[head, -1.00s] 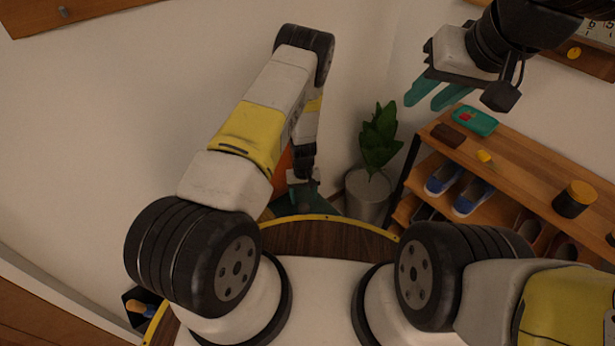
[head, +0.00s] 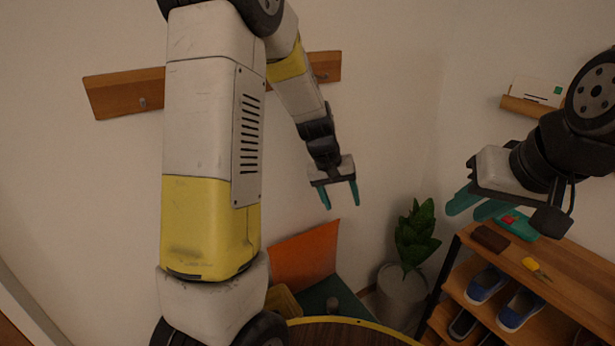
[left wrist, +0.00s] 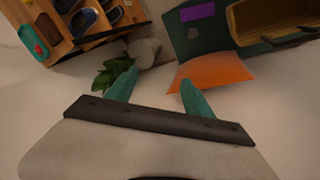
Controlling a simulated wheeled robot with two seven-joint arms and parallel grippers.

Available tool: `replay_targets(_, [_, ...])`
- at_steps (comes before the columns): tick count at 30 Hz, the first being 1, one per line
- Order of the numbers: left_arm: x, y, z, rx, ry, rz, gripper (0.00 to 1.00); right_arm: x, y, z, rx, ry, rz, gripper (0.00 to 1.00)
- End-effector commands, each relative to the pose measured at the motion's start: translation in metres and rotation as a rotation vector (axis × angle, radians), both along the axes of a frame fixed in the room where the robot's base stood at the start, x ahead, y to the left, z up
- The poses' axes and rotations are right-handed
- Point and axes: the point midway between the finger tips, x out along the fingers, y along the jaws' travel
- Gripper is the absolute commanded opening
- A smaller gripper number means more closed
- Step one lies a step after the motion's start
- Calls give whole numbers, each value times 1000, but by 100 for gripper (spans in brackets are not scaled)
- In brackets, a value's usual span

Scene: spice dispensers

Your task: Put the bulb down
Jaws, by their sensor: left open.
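My left gripper (head: 339,200) is open and empty, raised in the air in front of the wall above an orange cushion (head: 305,253). Its two teal fingers stand apart with nothing between them in the left wrist view (left wrist: 158,80). A small grey rounded object (head: 333,306) stands on the dark green bench top (head: 312,297), below and clear of the gripper. It also shows in the left wrist view (left wrist: 193,33). I cannot tell surely whether it is the bulb. My right gripper (head: 464,214) is empty, its fingers apart, near the shelf's upper left end.
A potted plant (head: 415,238) stands right of the bench. A wooden shoe shelf (head: 565,262) holds blue shoes, a teal tray (head: 520,226) and small items. A tan basket (left wrist: 240,22) and a purple patch (left wrist: 198,11) are on the bench. A coat rail (head: 112,94) is on the wall.

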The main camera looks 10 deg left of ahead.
Motion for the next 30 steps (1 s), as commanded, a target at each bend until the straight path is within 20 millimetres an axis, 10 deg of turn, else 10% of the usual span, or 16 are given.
replay_targets(12, [-123,33,147,15,-208,-94,61,0,0,0,0,0,0,33])
replay_targets(21, [-210,54,179,99,-327,-130,61,0,0,0,0,0,0,33])
replay_targets(30, [-232,60,181,130,-355,-135,64,0,0,0,0,0,0,33])
